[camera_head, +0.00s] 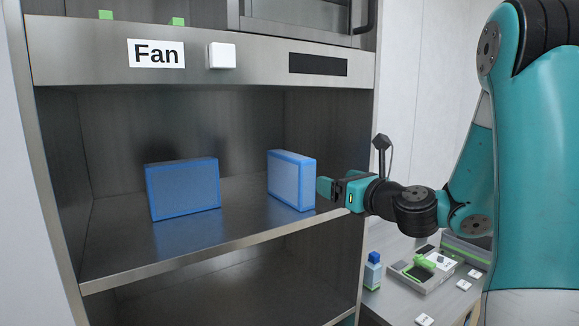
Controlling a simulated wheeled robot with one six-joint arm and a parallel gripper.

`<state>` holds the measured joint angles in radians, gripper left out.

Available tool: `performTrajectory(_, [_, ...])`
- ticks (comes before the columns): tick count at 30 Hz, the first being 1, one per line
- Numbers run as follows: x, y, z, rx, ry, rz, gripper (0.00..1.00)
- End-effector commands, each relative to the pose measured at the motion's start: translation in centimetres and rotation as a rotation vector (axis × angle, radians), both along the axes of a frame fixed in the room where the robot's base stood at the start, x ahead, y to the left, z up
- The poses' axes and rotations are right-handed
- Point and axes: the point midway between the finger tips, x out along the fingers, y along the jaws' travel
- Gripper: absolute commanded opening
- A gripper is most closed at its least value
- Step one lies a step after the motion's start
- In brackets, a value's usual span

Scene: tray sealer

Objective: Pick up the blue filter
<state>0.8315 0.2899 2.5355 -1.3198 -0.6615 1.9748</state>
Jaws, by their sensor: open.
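Two filters with blue frames stand upright on the metal shelf (150,265) of the open cabinet. The left filter (184,189) has a darker blue face. The right filter (291,181) has a paler blue face and stands turned at an angle near the shelf's right side. My gripper (326,188) comes in from the right, open, with its fingertips close beside the right filter's right edge. I cannot tell whether they touch it or reach around it; the far finger is partly hidden.
A panel above the shelf carries a "Fan" label (156,53) and a white button (222,56). The cabinet's right edge is close to my wrist. A bench (400,312) at lower right holds a blue-capped bottle (372,271) and a device (430,267). The shelf between the filters is clear.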

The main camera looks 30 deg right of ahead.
Motion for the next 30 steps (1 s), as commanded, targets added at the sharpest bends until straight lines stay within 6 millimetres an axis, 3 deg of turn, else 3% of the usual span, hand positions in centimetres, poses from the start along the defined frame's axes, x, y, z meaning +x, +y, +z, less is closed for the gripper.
performTrajectory(5, [1.3, 0.1, 0.5, 0.006, 0.009, -0.002, 0.81])
performTrajectory(15, [7.8, 0.4, 0.3, -0.003, 0.005, -0.002, 0.81])
performTrajectory(23, [9.6, 0.5, 0.4, -0.003, 0.005, -0.002, 0.81])
performTrajectory(30, [12.9, 0.8, 0.8, -0.003, 0.005, -0.003, 0.81])
